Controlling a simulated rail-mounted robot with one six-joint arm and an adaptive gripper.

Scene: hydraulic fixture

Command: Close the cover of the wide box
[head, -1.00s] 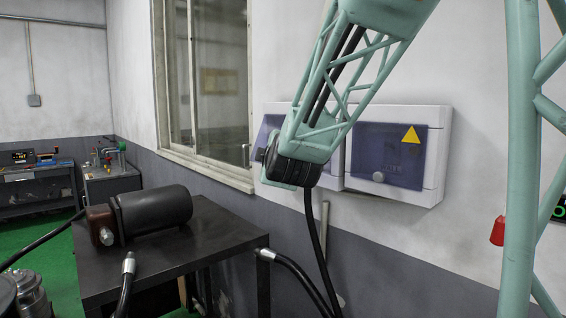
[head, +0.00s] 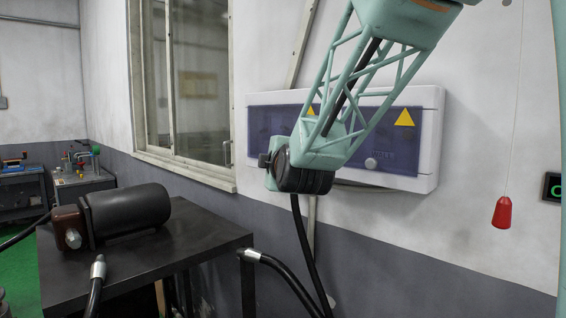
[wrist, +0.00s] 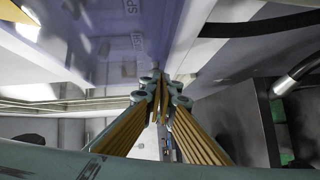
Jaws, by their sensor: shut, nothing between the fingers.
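The wide box (head: 436,140) is a white case on the wall in the head view. Its translucent violet cover (head: 379,140) has yellow warning triangles and a round knob near its lower edge. The visible part of the cover looks flat against the case; my arm hides its lower middle. The cover also fills the upper left of the wrist view (wrist: 110,35), with lettering on it. My gripper (wrist: 162,84) is shut and empty, its fingertips close to the cover's edge in that view. I cannot tell whether they touch. In the head view my wrist mostly hides it.
A black table (head: 150,255) with a dark cylindrical motor (head: 125,213) stands at left below the window (head: 185,85). Black hoses (head: 280,268) hang beside it. A red pull handle (head: 503,212) hangs at right.

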